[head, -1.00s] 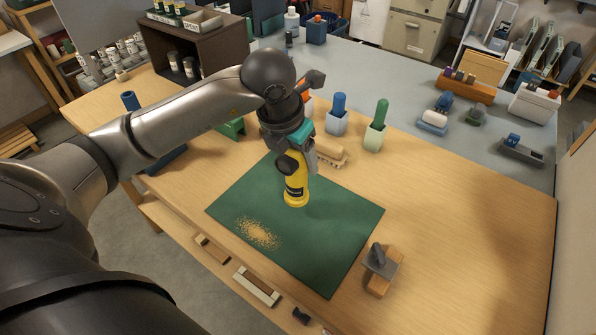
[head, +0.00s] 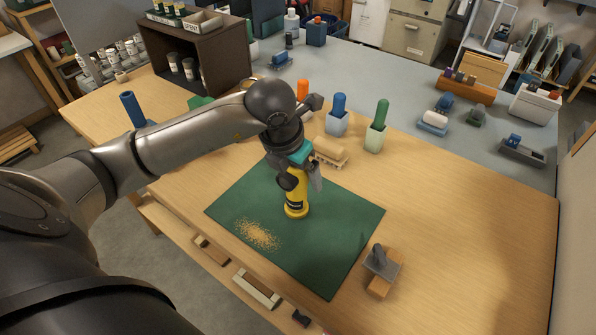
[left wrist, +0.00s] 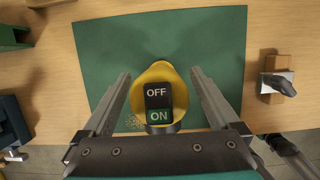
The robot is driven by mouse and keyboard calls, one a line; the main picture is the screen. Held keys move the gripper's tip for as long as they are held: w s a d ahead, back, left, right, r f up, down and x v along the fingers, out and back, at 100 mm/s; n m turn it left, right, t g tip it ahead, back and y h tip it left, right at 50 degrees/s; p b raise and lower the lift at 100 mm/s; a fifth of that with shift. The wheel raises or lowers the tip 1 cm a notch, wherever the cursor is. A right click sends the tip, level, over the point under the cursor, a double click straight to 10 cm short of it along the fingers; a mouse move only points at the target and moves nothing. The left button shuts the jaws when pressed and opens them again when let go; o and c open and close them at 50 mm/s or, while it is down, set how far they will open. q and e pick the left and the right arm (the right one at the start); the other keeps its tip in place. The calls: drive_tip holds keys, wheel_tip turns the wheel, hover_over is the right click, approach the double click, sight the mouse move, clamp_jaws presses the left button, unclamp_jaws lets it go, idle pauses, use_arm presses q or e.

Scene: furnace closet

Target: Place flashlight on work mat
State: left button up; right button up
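The flashlight (head: 296,206) is yellow with black parts. It stands upright, wide yellow end down, on the green work mat (head: 335,235). In the left wrist view the flashlight (left wrist: 158,78) shows a panel marked OFF and ON, and the mat (left wrist: 220,40) lies under it. My left gripper (head: 302,183) is above and around the flashlight's upper part. In the left wrist view its two fingers (left wrist: 160,78) are spread on either side, with green gaps between them and the flashlight. My right gripper is not in view.
A pile of sawdust (head: 258,234) lies on the mat's near left part. A wooden piece (head: 330,152) and blue and green handled holders (head: 376,128) stand behind. The table's right side is clear.

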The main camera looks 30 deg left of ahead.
use_arm(q)
drive_tip(key=shift+r, duration=0.2)
drive_tip(key=p+v, duration=0.1)
drive_tip(key=v, duration=1.1)
drive_tip(key=shift+p, duration=0.4)
